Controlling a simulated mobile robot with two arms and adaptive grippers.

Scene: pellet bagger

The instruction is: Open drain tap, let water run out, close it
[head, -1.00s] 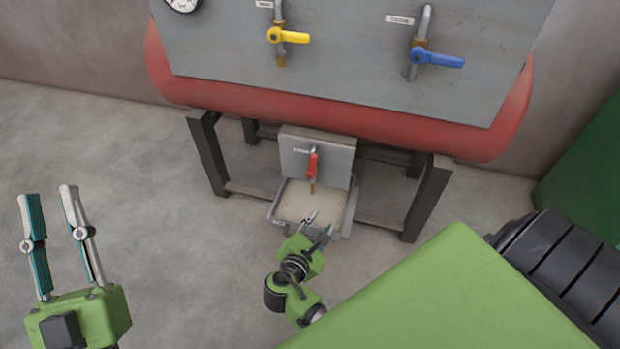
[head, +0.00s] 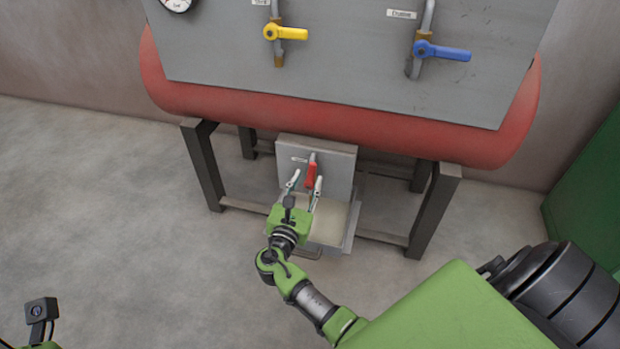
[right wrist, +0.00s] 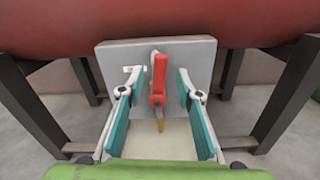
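The drain tap has a red lever (head: 310,174) on a small grey plate (head: 335,165) under the red tank. My right gripper (head: 304,184) is open in front of the tap. Its teal-padded fingers stand on either side of the lever in the right wrist view (right wrist: 160,90), with gaps on both sides. A pale tray (head: 330,222) lies below the spout, partly hidden by my gripper. Only part of my left wrist shows at the lower left; its fingers are out of frame.
Above, a grey panel (head: 340,60) carries a yellow-handled valve (head: 285,32) and a blue-handled valve (head: 441,50). Dark frame legs (head: 203,165) (head: 433,208) stand on both sides of the tap. The concrete floor at left is clear.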

